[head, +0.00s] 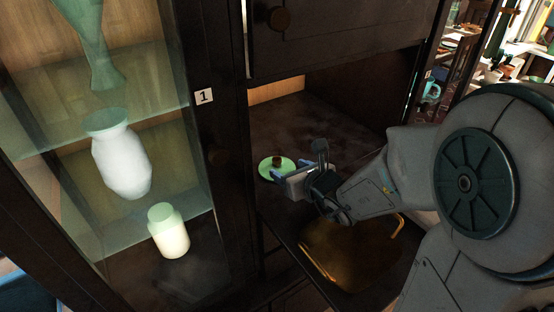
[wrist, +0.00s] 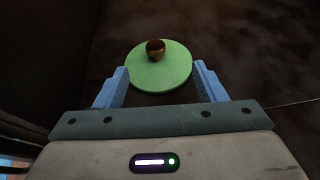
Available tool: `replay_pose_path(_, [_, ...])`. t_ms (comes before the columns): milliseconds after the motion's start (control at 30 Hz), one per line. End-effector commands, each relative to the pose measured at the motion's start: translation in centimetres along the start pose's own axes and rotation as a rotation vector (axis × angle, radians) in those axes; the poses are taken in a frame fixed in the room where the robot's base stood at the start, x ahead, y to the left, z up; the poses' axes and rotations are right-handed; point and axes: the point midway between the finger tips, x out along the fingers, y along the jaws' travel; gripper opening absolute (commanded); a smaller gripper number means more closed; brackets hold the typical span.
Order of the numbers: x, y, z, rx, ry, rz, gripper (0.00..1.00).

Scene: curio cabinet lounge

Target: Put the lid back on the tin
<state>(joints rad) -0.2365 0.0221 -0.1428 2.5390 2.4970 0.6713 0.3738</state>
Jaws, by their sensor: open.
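A round pale green lid (head: 268,172) with a brown knob lies in the dark open compartment of the cabinet. It also shows in the wrist view (wrist: 160,78), with the knob towards its far side. My gripper (head: 287,168) is open at the lid's near side. In the wrist view the blue fingers of my gripper (wrist: 162,75) stand on either side of the lid's near half, with nothing gripped. I cannot tell whether they touch its rim. No open tin can be made out; whether anything lies under the lid is hidden.
A brass-coloured tray (head: 345,262) with a raised handle lies below my forearm. Behind the glass on the left stand a white vase (head: 122,165) and a pale jar (head: 170,238). The dark cabinet post (head: 232,130) is close to my gripper's left. The compartment floor behind the lid is clear.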

Motion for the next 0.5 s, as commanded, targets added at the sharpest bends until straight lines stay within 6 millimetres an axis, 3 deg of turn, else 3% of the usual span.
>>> replay_pose_path(500, [1.9, 0.0, 0.1, -0.004, 0.0, -0.006, 0.64])
